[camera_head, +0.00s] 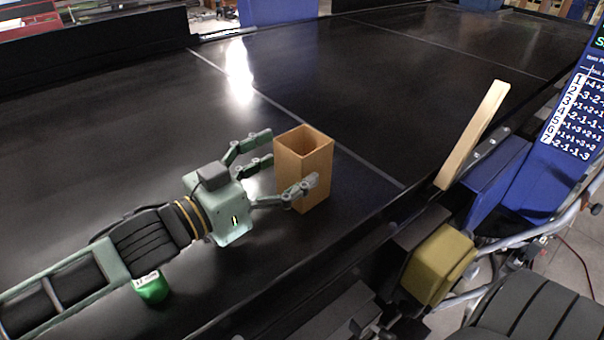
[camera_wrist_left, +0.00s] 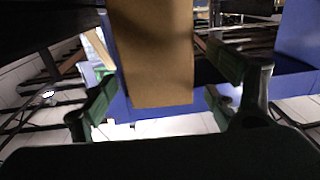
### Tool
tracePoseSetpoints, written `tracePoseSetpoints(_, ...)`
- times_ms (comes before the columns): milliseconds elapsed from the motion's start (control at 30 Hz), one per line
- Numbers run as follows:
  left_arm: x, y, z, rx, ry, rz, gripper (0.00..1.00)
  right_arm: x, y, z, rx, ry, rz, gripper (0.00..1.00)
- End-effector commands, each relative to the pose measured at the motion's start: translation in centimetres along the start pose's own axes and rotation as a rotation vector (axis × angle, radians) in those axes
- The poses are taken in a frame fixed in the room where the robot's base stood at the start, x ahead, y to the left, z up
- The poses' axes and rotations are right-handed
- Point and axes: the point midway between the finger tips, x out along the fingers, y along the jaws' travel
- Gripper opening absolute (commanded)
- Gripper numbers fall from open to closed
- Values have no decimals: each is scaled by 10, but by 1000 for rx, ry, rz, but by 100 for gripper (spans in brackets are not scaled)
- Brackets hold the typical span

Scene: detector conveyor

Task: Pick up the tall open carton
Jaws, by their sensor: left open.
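The tall open carton (camera_head: 304,170) is a brown, square-topped box standing upright on the black conveyor belt. My left gripper (camera_head: 285,162) is open, with its fingers reaching to either side of the carton. The near finger overlaps the carton's front in the head view; whether it touches cannot be told. In the left wrist view the carton (camera_wrist_left: 157,60) fills the upper middle between the two spread fingers (camera_wrist_left: 160,95), with gaps showing at both sides. My right gripper does not show.
A green object (camera_head: 151,288) lies beside my left forearm. A pale wooden bar (camera_head: 472,135) stands along the belt's right edge, near blue parts (camera_head: 497,175) and a yellow block (camera_head: 438,264). The belt (camera_head: 400,110) beyond the carton is clear.

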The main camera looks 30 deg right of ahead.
Motion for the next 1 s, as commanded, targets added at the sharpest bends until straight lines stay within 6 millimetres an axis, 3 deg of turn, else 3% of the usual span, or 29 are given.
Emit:
tracePoseSetpoints(233, 37, 0, 1, 3, 1, 1, 80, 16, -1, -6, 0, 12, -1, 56)
tracePoseSetpoints(567, 44, 0, -1, 2, 1, -1, 80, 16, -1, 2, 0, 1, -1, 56)
tracePoseSetpoints(1000, 43, 0, -1, 2, 1, -1, 41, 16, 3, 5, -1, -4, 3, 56)
